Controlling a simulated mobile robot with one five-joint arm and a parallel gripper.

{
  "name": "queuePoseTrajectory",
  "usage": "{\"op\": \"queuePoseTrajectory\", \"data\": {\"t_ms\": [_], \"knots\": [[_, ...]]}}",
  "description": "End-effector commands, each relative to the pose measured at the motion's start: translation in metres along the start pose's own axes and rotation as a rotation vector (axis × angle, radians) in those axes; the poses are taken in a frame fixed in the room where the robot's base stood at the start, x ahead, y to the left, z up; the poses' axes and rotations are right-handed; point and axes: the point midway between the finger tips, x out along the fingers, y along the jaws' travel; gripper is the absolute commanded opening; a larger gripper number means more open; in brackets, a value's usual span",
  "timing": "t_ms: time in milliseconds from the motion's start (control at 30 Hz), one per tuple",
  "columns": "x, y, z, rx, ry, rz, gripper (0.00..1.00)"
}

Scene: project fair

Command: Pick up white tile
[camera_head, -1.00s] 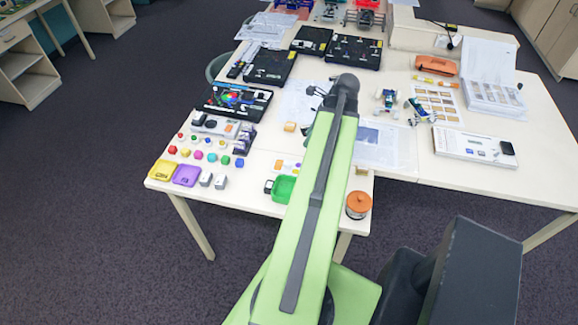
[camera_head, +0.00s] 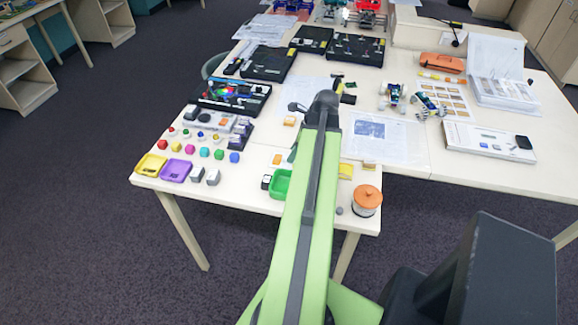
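I cannot pick out a white tile for certain. Two small whitish-grey blocks, a left one (camera_head: 197,174) and a right one (camera_head: 213,177), sit at the near table edge beside the purple tray. Another small dark-and-white block (camera_head: 266,182) stands left of the green tray (camera_head: 281,183). My green arm reaches up the middle of the picture over the table, and its dark joint is at the top. My gripper is not visible; the arm hides part of the table behind it.
A yellow tray (camera_head: 151,165) and a purple tray (camera_head: 176,170) lie at the table's near left, with several coloured pieces behind them. An orange-lidded jar (camera_head: 367,200) stands at the near right corner. Black cases (camera_head: 268,64) and a white device (camera_head: 490,142) lie farther back.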

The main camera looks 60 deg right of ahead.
Motion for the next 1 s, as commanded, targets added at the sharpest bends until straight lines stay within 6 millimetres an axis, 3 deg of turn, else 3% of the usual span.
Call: {"op": "queuePoseTrajectory", "data": {"t_ms": [33, 100, 367, 667, 1000], "knots": [[0.0183, 0.0002, -0.0039, -0.001, 0.000, 0.000, 0.40], [0.0265, 0.0000, -0.0032, -0.001, 0.000, 0.000, 0.40], [0.0247, 0.0001, -0.0001, -0.001, 0.000, 0.000, 0.39], [0.0247, 0.0002, -0.0001, -0.001, 0.000, 0.000, 0.00], [0.0248, 0.0002, 0.0000, -0.001, 0.000, 0.000, 0.00]]}}
